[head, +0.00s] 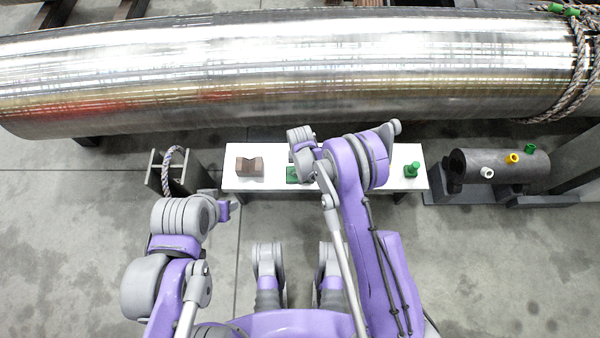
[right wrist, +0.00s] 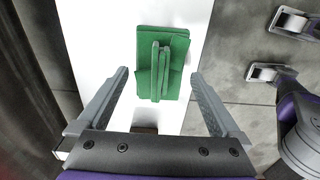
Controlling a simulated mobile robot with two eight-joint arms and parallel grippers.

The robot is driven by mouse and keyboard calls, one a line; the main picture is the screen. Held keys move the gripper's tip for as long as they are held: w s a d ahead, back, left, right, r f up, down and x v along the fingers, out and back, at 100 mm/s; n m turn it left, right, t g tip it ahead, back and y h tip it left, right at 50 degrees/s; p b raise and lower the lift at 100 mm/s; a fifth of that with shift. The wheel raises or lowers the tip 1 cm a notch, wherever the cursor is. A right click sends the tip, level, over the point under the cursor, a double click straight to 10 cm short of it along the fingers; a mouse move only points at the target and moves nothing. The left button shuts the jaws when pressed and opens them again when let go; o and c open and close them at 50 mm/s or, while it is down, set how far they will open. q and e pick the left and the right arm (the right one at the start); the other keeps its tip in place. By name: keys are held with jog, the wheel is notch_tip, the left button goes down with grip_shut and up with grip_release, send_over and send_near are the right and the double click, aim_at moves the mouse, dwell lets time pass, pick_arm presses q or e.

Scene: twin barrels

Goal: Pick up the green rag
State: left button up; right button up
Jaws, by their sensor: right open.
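The green rag (right wrist: 175,43) lies folded on the white table (head: 320,185), with raised folds along its middle. In the head view only part of the rag (head: 292,175) shows beside my right arm. My right gripper (right wrist: 159,74) is open and empty above the table, its two fingers apart on either side of the rag's near part. The rag extends past the fingertips, and I see no contact. In the head view my right wrist hides the right fingers.
A brown notched block (head: 249,168) and a green handled item (head: 411,170) stand on the table. A large shiny cylinder (head: 300,70) lies behind it. A dark pipe (head: 505,167) on a stand is at right, and a metal bracket with rope (head: 172,170) at left.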

jog(key=shift+f, duration=0.95)
jog(key=shift+r, duration=0.1)
jog(key=c, duration=1.2)
notch_tip(320, 180, up, 10)
jog(key=shift+a+p, duration=0.1)
jog(key=shift+p, duration=0.8)
